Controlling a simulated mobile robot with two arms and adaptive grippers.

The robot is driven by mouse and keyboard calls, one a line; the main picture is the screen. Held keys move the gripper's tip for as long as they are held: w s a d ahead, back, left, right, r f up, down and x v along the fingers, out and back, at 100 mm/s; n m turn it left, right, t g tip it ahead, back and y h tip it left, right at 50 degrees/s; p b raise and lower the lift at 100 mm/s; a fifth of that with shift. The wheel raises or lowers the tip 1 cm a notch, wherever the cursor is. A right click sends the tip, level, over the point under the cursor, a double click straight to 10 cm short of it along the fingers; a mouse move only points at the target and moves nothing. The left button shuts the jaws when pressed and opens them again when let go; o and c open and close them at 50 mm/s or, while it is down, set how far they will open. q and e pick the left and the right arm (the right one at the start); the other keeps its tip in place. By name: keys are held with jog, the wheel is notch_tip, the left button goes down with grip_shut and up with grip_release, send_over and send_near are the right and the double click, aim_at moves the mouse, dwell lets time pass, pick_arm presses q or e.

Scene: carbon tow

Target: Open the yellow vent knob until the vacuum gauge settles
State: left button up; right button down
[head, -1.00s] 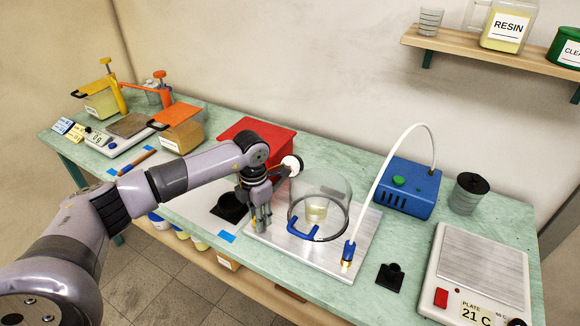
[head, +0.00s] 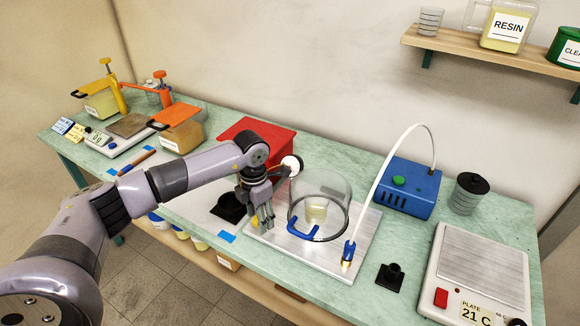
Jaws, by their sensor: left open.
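My left gripper (head: 265,221) is open, fingers pointing down, at the left edge of the metal base plate (head: 318,260). A small yellow part (head: 255,223), likely the vent knob, shows just left of the fingers and is mostly hidden behind them. I cannot tell whether the fingers touch it. The round white gauge (head: 293,163) stands behind the gripper; its face is too small to read. The clear vacuum chamber (head: 337,190) stands on the plate to the right, with a cup (head: 316,212) inside. My right gripper is out of view.
A blue clamp-like part (head: 303,231) is at the chamber's front. A white hose (head: 381,165) runs from the blue pump (head: 408,190) to a blue-handled brass fitting (head: 348,256). A red box (head: 262,135) is behind my wrist. A hot plate (head: 480,265) stands at right.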

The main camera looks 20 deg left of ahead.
pick_arm(q)
jog(key=shift+r+p, duration=1.85)
jog(key=shift+r, duration=1.25)
jog(key=shift+f, duration=0.1)
